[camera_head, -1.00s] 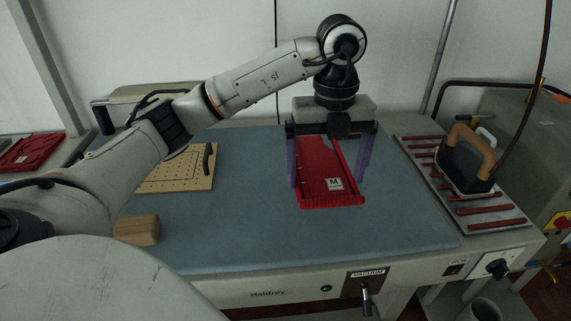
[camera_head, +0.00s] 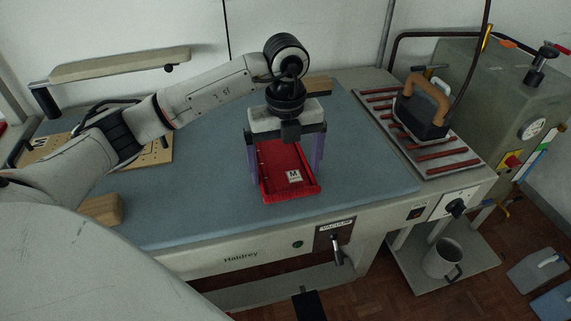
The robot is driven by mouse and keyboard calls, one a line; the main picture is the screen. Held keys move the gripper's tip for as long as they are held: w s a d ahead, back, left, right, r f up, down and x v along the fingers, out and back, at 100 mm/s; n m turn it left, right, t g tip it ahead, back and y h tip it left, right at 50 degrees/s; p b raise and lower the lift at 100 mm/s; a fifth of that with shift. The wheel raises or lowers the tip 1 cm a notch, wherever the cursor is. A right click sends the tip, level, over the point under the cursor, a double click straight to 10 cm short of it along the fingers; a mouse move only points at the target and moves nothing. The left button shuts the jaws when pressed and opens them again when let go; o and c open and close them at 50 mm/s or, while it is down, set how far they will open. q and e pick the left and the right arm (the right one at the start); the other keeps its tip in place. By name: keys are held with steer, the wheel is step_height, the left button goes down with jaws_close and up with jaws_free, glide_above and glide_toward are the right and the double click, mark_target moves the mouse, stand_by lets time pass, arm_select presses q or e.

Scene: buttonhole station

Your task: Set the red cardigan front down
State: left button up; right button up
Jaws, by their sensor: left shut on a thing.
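The red cardigan front (camera_head: 285,160) is a flat, ribbed red piece with a white label marked M. It is over the front middle of the blue-grey padded table (camera_head: 370,180). My left gripper (camera_head: 286,174) points down over it, with its two purple fingers along the left and right sides of the piece, shut on it. The gripper body hides the far end of the piece. I cannot tell whether its underside touches the pad. My right gripper is not in view.
An iron (camera_head: 424,108) stands on a red-striped metal rest (camera_head: 448,158) at the right. A pegboard (camera_head: 155,150) and a wooden block (camera_head: 103,208) lie at the left. A vacuum lever (camera_head: 337,248) is on the front panel. The pad right of the gripper is clear.

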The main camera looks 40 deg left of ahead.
arm_select(q)
steer(key=shift+f, duration=0.25)
steer(key=o, duration=0.7)
steer(key=shift+r, duration=0.1)
steer(key=shift+o, duration=0.2)
step_height(320, 180, up, 12)
steer(key=p, duration=0.1)
steer(key=shift+r, duration=0.2)
